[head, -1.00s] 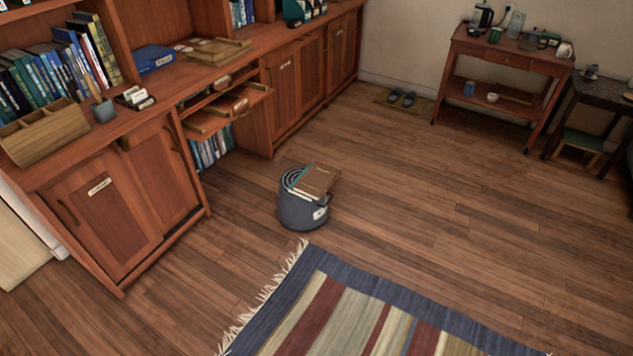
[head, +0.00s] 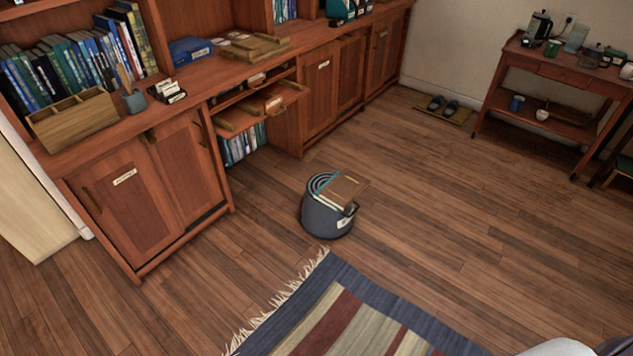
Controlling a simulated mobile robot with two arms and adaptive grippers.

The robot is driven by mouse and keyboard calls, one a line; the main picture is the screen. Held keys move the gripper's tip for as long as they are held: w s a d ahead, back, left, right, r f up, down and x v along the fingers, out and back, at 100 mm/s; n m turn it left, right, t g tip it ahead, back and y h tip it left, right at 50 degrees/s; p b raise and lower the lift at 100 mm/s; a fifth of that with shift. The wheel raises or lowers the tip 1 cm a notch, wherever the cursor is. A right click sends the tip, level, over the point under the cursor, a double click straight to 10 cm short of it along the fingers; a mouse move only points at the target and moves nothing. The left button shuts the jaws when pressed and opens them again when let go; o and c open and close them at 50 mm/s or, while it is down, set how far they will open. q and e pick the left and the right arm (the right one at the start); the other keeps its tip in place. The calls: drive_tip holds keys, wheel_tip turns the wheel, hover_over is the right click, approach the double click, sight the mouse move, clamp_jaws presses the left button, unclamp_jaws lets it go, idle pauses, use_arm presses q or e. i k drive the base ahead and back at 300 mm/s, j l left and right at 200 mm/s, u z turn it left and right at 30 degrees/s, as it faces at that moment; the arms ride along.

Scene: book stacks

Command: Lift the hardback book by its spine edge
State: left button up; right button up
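A brown book (head: 343,190) lies flat on top of a round grey stool or bin (head: 322,219) on the wooden floor, near the middle of the head view. It covers the right part of the ringed top, and its right end seems to stick out past the rim. A teal strip shows along its left side; I cannot tell if it is the spine or another book. Several upright books (head: 75,68) stand on the cabinet top at left. Neither gripper shows; only a pale part of my arm enters at the lower right corner.
A striped fringed rug (head: 345,318) lies in front of the stool. Wooden cabinets (head: 140,190) with a pulled-out tray (head: 268,105) run along the left. A side table (head: 560,70) stands at back right. Floor right of the stool is clear.

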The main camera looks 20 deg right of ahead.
sight(340, 193)
drive_tip(key=i+l+u, duration=0.1)
drive_tip(key=l, duration=0.25)
drive_tip(key=i+l+u, duration=0.15)
drive_tip(key=l, duration=0.25)
drive_tip(key=i+l+u, duration=0.1)
drive_tip(key=i+l, duration=0.15)
drive_tip(key=l, duration=0.2)
drive_tip(key=i+l+u, duration=0.15)
drive_tip(key=l, duration=0.25)
drive_tip(key=l+u, duration=0.1)
drive_tip(key=l, duration=0.3)
drive_tip(key=i, duration=0.05)
